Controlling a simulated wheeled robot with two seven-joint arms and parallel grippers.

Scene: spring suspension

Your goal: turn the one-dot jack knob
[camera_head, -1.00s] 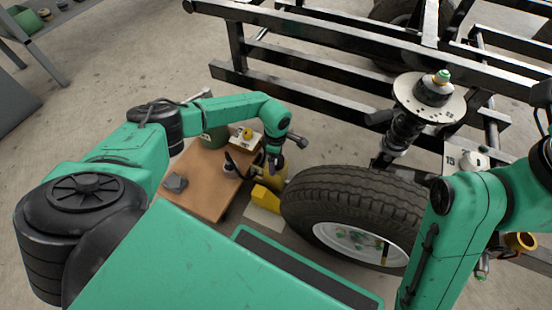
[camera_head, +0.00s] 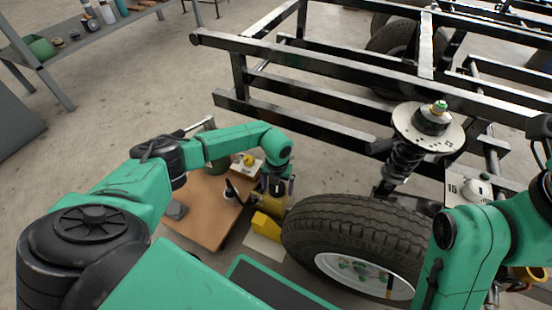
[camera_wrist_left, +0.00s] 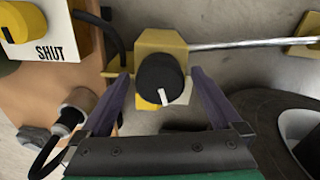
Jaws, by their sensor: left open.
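A black round knob (camera_wrist_left: 160,80) with a white pointer mark sits on a yellow jack body (camera_wrist_left: 160,42) in the left wrist view. No dot can be made out on the knob, and its pointer faces the lower right side. My left gripper (camera_wrist_left: 160,75) is open, with one purple-grey finger on each side of the knob and gaps visible. In the head view my left gripper (camera_head: 277,186) points down over the yellow jack area beside the tyre, and the knob is hidden there. My right arm (camera_head: 465,245) shows at the right; its gripper is not visible.
A tyre (camera_head: 355,228) lies close right of the jack. A brown board (camera_head: 205,208) carries a box with a yellow knob (camera_wrist_left: 18,22) marked SHUT. A yellow wedge (camera_head: 265,226) lies in front. A black frame (camera_head: 300,60) and spring strut (camera_head: 405,150) stand behind.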

